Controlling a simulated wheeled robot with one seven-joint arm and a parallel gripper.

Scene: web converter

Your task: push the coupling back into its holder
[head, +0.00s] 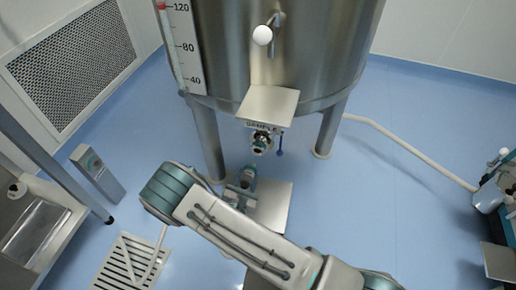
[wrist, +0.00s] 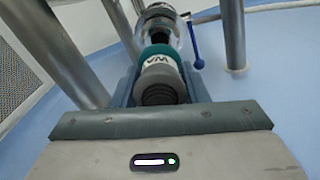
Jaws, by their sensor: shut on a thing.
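My gripper (wrist: 160,72) is shut on the coupling (wrist: 160,62), a cylinder with a teal band, white lettering, a pale collar and a dark ribbed near end. In the head view my gripper (head: 240,184) and the teal coupling (head: 249,173) are below the tank, in front of its sample fitting (head: 261,142). A shiny round part of this fitting (wrist: 160,14) lies just beyond the coupling in the wrist view. I cannot tell whether they touch. No separate holder can be made out with certainty.
The steel tank (head: 270,45) stands on legs (head: 331,128) either side of the fitting. A blue valve lever (wrist: 193,42) hangs to the fitting's right. A plate (head: 268,106) juts out above it.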

